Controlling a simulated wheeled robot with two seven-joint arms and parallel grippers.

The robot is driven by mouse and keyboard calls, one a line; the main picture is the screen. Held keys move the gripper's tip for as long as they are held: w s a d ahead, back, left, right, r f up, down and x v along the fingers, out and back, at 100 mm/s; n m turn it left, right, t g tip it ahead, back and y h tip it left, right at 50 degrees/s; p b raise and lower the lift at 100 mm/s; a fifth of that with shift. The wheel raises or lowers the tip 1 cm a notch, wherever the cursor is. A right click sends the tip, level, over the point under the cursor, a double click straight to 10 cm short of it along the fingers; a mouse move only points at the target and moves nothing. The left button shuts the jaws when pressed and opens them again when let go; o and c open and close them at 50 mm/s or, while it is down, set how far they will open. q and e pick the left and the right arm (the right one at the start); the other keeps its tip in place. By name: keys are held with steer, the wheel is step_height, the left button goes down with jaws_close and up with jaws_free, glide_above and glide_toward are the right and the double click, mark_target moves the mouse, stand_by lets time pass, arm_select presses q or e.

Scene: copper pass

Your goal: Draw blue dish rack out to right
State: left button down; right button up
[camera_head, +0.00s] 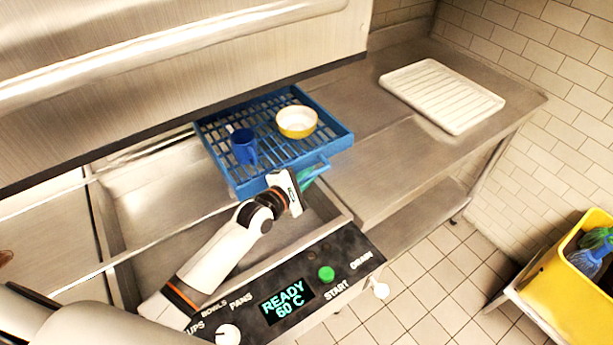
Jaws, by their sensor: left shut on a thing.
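The blue dish rack (275,165) lies partly under the raised metal hood and reaches onto the steel counter at right. A blue mug (244,146) and a yellow bowl with a white inside (296,122) stand in it. My left gripper (309,176) is at the rack's front right edge, shut on the rack's blue handle (318,165). Its fingers are small and partly hidden by its own body. My right gripper is not in view.
A control panel (345,252) with a green button and a lit display runs along the front. A white ribbed tray (441,95) lies on the right counter, with bare steel between it and the rack. A yellow bin (585,283) stands at far right.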

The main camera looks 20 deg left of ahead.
mark_target(317, 173)
arm_select(q)
steer(key=shift+w, duration=0.1)
steer(key=w+d, duration=0.1)
steer(key=w, duration=0.1)
steer(key=w+d, duration=0.1)
steer(key=d, duration=0.1)
steer(key=shift+w+b, duration=0.4)
steer(key=c, duration=1.4)
jaws_free()
steer(key=shift+s, duration=0.1)
steer(key=shift+s, duration=0.1)
steer(key=v, duration=1.1)
steer(key=shift+s+a+b, duration=0.25)
steer(key=shift+s+b, duration=0.1)
steer(key=shift+r, duration=0.1)
